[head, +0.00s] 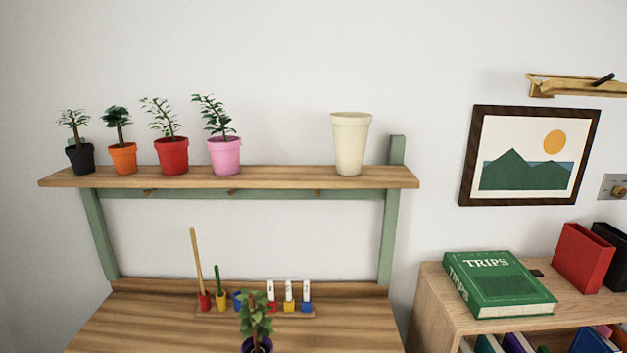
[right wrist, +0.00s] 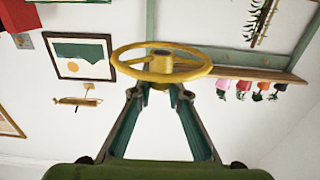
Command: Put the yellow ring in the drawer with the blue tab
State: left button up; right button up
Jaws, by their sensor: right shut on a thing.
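The yellow ring (right wrist: 190,75), wheel-shaped with spokes and a hub, is in the right wrist view, held out at the tips of my right gripper (right wrist: 160,88). The two green fingers are shut on its near side. Behind it are the wall and the shelf, at a distance I cannot tell. The ring and my right gripper are not in the head view. My left gripper is in neither view. No drawer and no blue tab on a drawer can be made out in either view.
A wooden shelf (head: 280,177) bears several potted plants and a cream pot (head: 350,145). Below it is a wooden tabletop (head: 150,325) with small coloured holders and a plant (head: 256,318). At right stand a bookcase (head: 432,290), a green book (head: 497,284) and a picture (head: 530,155).

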jog(key=shift+a, duration=0.1)
dwell(0.3)
jog(key=shift+s+d+f, duration=0.1)
jog(key=shift+d+f, duration=0.25)
jog(key=shift+f, duration=0.4)
jog(key=shift+a, duration=0.2)
